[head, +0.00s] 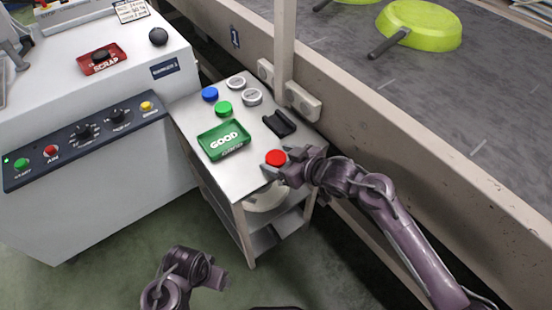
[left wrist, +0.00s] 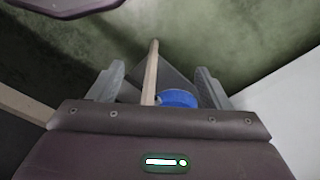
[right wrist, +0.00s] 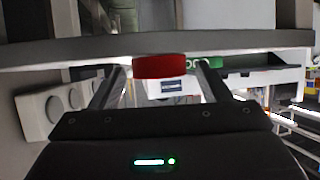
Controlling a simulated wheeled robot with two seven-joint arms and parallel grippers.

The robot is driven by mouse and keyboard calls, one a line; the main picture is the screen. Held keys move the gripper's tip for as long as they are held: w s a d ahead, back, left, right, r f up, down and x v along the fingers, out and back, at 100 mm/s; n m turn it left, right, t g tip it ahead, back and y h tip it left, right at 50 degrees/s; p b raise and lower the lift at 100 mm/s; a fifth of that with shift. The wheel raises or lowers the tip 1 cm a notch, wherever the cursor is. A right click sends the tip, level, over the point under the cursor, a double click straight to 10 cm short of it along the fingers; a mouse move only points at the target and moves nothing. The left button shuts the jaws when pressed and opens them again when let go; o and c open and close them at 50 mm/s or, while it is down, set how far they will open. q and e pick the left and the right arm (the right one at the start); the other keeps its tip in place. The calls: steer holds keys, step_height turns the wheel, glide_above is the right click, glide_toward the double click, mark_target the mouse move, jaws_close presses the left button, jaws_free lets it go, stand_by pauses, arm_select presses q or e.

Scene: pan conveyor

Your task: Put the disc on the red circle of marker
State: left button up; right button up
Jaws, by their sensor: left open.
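A red disc (head: 275,158) shows at the front right corner of the small grey table. It also shows between the fingers in the right wrist view (right wrist: 160,66). I cannot make out a separate marker with a red circle. My right gripper (head: 291,170) is at the disc's right side, its fingers on either side of it in the wrist view. I cannot tell whether they press on it. My left gripper (head: 222,280) is low over the floor, open and empty, apart from the table. A blue round thing (left wrist: 178,98) shows beyond its fingers.
The table (head: 190,125) also holds blue (head: 210,94), green (head: 223,109) and two silver discs (head: 252,97), a green GOOD tray (head: 224,140) and a black holder (head: 279,123). A red SCRAP tray (head: 101,60) sits on the white cabinet. The conveyor wall (head: 370,110) borders the right.

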steer(key=c, duration=1.1)
steer(key=shift+o, duration=0.2)
